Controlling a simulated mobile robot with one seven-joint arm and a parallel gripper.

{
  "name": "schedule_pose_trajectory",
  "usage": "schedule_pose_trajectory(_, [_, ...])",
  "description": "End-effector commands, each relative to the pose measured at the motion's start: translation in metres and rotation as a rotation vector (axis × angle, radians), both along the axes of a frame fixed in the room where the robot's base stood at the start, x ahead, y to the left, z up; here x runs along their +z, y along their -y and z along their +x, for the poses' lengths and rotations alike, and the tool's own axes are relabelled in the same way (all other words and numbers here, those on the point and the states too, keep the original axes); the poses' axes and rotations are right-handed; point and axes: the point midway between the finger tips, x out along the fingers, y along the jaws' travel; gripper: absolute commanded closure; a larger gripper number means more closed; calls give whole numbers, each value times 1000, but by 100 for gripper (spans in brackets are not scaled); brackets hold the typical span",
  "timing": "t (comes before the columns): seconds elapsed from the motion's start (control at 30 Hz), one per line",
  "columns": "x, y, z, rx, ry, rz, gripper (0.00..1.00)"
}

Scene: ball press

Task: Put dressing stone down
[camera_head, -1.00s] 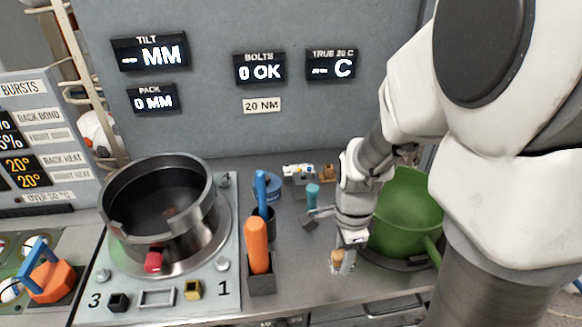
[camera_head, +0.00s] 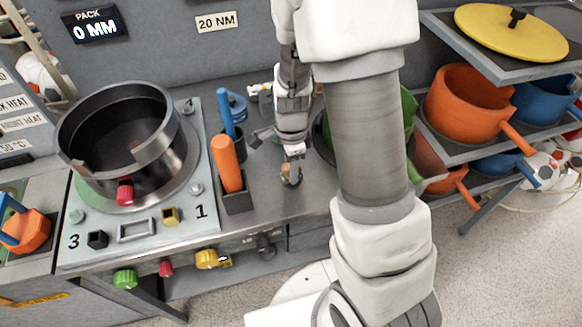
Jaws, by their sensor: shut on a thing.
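My gripper (camera_head: 292,157) points down over the grey bench top (camera_head: 262,190), to the right of the holder with the orange handle. It is shut on a small tan piece, which I take to be the dressing stone (camera_head: 291,174). Only a little of the stone shows between and below the fingers. It is at or just above the bench surface; I cannot tell whether it touches.
A steel ring press (camera_head: 118,130) stands at left on a plate. An orange handle (camera_head: 229,165) and a blue one (camera_head: 226,118) stand upright beside my gripper. A green pot (camera_head: 409,110) is partly hidden behind my arm. A shelf with pots (camera_head: 470,100) is at right.

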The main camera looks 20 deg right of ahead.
Motion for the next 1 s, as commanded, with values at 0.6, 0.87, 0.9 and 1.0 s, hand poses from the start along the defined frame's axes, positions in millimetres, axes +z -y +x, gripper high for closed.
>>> schedule_pose_trajectory(0.6, [-3,0,0,0,0,0,31])
schedule_pose_trajectory(0.87, [7,0,1,2,2,0,31])
schedule_pose_trajectory(0.9, [13,0,1,3,5,0,31])
schedule_pose_trajectory(1.0, [32,-1,1,3,7,1,31])
